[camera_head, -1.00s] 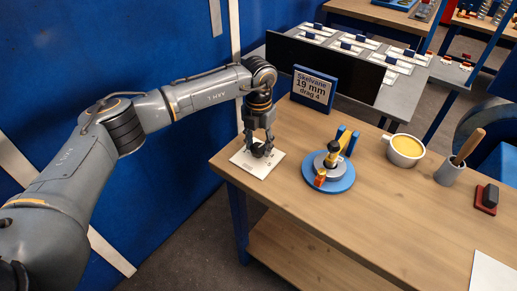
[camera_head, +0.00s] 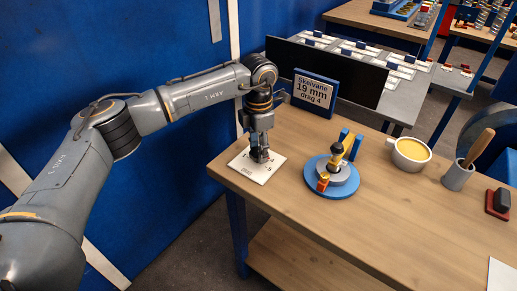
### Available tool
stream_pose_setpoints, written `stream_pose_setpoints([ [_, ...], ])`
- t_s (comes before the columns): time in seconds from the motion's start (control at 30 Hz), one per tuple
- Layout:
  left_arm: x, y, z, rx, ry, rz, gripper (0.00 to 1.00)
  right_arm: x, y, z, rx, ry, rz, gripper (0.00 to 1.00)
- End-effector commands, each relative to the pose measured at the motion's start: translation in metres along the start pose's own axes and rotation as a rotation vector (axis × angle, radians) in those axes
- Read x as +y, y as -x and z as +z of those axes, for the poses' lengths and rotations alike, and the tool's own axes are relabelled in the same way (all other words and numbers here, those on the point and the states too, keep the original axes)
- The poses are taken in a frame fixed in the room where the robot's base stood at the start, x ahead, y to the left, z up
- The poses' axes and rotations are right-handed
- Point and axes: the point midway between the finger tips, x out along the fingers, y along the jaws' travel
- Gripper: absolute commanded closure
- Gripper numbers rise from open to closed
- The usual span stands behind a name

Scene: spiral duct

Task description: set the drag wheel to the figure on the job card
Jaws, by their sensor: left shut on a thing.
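The job card (camera_head: 315,92) stands at the back left of the wooden table and reads "Skelvane 19 mm drag 4". A white plate (camera_head: 249,169) with small dark marks lies at the table's left corner. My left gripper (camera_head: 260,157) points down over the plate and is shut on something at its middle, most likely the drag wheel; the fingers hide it. A blue round base (camera_head: 344,189) with a grey disc, a yellow-and-black upright part and a red-and-yellow piece stands to the right of the gripper. My right gripper is not in view.
A cup of yellow stuff (camera_head: 410,154), a grey pot with a wooden handle (camera_head: 457,176) and a black-and-red block (camera_head: 498,203) stand along the right. A black panel (camera_head: 326,73) rises behind the card. The table's front middle is clear.

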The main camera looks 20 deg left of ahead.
Motion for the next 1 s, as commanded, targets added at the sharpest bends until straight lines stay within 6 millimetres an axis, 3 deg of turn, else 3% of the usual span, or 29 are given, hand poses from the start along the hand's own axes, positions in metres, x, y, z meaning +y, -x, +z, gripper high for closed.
stream_pose_setpoints([
  [0.47, 0.0006, 0.0015, 0.0008, -0.004, -0.012, 0.002, 0.88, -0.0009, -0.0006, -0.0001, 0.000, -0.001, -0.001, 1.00],
  [0.5, 0.0007, 0.0015, 0.0008, -0.004, -0.011, 0.002, 0.51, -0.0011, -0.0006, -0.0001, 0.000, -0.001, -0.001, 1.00],
  [0.6, 0.0006, 0.0013, 0.0006, -0.003, -0.011, 0.002, 0.34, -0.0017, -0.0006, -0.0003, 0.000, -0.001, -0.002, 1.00],
  [1.0, 0.0004, 0.0077, 0.0005, -0.002, -0.011, 0.001, 0.34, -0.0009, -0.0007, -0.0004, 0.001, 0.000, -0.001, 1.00],
])
